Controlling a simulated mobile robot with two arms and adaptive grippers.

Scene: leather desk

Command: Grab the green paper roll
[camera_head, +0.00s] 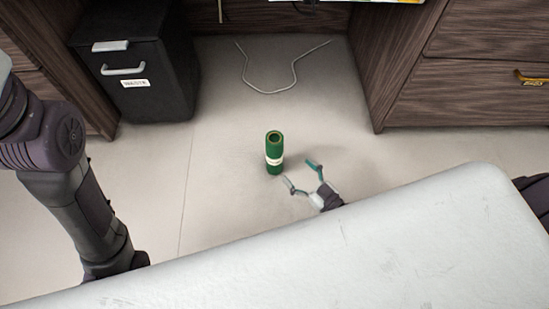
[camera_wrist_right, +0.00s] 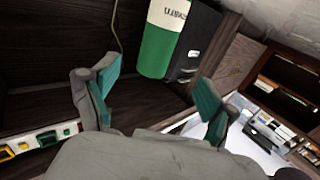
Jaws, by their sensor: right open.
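The green paper roll (camera_head: 274,152) stands upright on the floor in the head view, with a pale band around its lower half and a hollow top. In the right wrist view the roll (camera_wrist_right: 162,45) shows large, green and white, beyond the fingers and between them. My right gripper (camera_head: 302,174) is open, its fingers apart, just to the lower right of the roll in the head view. Its teal finger pads also show in the right wrist view (camera_wrist_right: 157,92), with nothing between them. My left arm comes in at the left; its gripper is out of view.
A black cabinet (camera_head: 148,85) stands back left. Wooden drawers (camera_head: 470,95) stand at the right. A pale cable (camera_head: 268,91) lies on the floor behind the roll. A large white surface (camera_head: 330,265) fills the front. The floor (camera_head: 215,190) left of the roll is clear.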

